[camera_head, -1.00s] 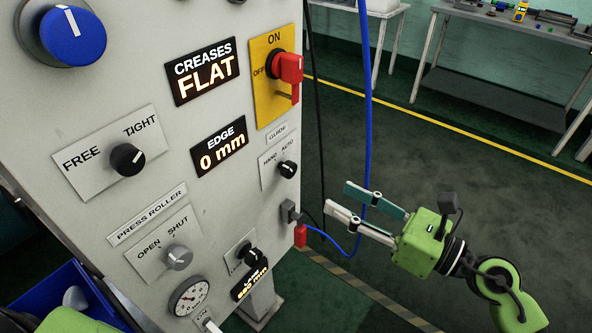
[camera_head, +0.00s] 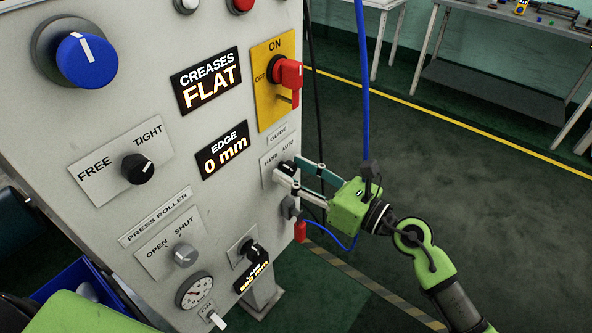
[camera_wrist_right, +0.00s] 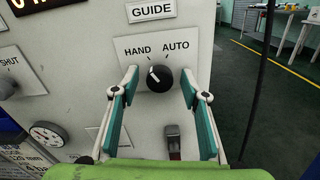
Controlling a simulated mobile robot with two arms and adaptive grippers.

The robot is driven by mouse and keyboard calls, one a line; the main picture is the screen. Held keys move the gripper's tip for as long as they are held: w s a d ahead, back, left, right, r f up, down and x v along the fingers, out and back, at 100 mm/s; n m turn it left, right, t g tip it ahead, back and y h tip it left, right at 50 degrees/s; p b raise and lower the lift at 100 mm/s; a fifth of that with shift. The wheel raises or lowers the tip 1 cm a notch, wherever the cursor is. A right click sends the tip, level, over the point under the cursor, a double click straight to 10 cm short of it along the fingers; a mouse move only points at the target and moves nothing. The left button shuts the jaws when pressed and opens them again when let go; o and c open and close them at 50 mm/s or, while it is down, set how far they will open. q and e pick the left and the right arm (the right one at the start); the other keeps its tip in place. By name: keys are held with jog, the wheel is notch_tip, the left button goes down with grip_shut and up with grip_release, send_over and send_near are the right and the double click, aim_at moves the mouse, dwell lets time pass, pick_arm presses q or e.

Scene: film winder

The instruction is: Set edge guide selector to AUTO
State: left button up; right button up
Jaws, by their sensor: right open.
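The edge guide selector is a black knob (camera_head: 284,168) on the right side of the grey panel, under a GUIDE label. In the right wrist view the knob (camera_wrist_right: 160,80) sits below the words HAND and AUTO. Its white pointer mark leans up and left, towards HAND. My right gripper (camera_wrist_right: 160,86) is open, with one teal-padded finger on each side of the knob and a visible gap on both sides. In the head view the right gripper (camera_head: 289,171) reaches the panel from the right, and its fingers partly hide the knob. My left gripper is not in view.
A red-handled switch on a yellow plate (camera_head: 268,105) is above the selector. A grey fitting with a red plug (camera_head: 300,231) and blue cable is just below the gripper. Other knobs, displays and a gauge (camera_head: 194,290) fill the panel.

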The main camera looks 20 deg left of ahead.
jog(key=c, duration=1.1)
jog(key=m+p, duration=0.2)
jog(key=shift+r+p, duration=0.2)
jog(key=shift+p, duration=0.1)
jog(key=m+p, duration=0.3)
jog(key=shift+m, duration=0.4)
jog(key=m+p, duration=0.2)
jog(key=m, duration=0.1)
jog(key=shift+m+p, duration=0.3)
jog(key=shift+f+m+p, duration=0.15)
jog(key=shift+m+p, duration=0.6)
jog(key=shift+m, duration=0.45)
